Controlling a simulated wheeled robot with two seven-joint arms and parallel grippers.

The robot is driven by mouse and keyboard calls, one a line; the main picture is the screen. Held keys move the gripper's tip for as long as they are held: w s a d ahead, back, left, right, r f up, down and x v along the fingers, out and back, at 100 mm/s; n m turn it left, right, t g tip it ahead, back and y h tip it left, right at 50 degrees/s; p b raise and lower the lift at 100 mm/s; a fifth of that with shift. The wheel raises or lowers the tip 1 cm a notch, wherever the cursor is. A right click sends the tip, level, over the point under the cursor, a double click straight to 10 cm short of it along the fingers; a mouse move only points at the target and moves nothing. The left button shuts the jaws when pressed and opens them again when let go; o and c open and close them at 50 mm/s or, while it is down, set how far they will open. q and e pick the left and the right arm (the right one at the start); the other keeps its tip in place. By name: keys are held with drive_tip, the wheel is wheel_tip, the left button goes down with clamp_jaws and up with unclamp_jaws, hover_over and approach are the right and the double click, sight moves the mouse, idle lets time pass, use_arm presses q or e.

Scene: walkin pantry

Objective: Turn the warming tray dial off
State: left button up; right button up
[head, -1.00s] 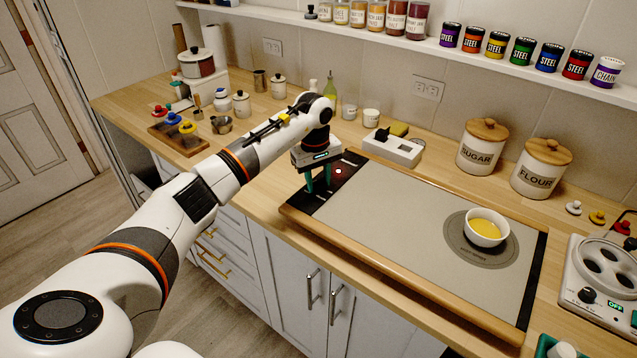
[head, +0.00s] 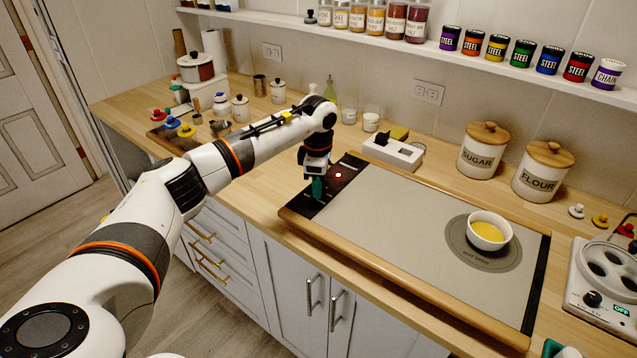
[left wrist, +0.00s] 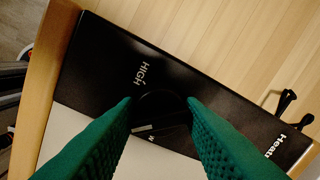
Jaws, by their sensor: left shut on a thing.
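The warming tray (head: 400,215) is a wide grey plate with a wooden rim and a black control strip at its left end. A small red light glows (head: 338,175) on that strip. My left gripper (head: 318,192) is down on the strip, its green fingers overlapping in the head view and hiding the dial there. In the left wrist view the black dial (left wrist: 160,106) sits between the green fingertips of my left gripper (left wrist: 160,118), which is shut on it. The word HIGH is printed near the dial. A pale mark shows on the dial.
A bowl of yellow liquid (head: 489,230) stands on the tray's right part. A white appliance (head: 393,151) stands behind the tray, and sugar (head: 483,150) and flour (head: 542,171) canisters stand at the back right. Pots and jars crowd the counter's far left.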

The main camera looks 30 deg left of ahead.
use_arm(q)
drive_tip(key=n, duration=0.3)
drive_tip(key=shift+n, duration=0.4)
drive_tip(key=n, duration=0.3)
drive_tip(key=shift+n, duration=0.3)
drive_tip(key=n, duration=0.3)
drive_tip(key=shift+n+g, duration=0.4)
drive_tip(key=n+p, duration=0.1)
drive_tip(key=n, duration=0.2)
drive_tip(key=shift+w+n, duration=0.1)
drive_tip(key=shift+n, duration=0.2)
drive_tip(key=n+p, duration=0.1)
drive_tip(key=n, duration=0.5)
drive_tip(key=shift+g, duration=0.3)
drive_tip(key=n+p, duration=0.1)
drive_tip(key=n, duration=0.2)
drive_tip(key=shift+n, duration=0.4)
drive_tip(key=shift+a+n+p, duration=0.1)
drive_tip(key=shift+n+p, duration=0.45)
drive_tip(key=shift+n, duration=1.15)
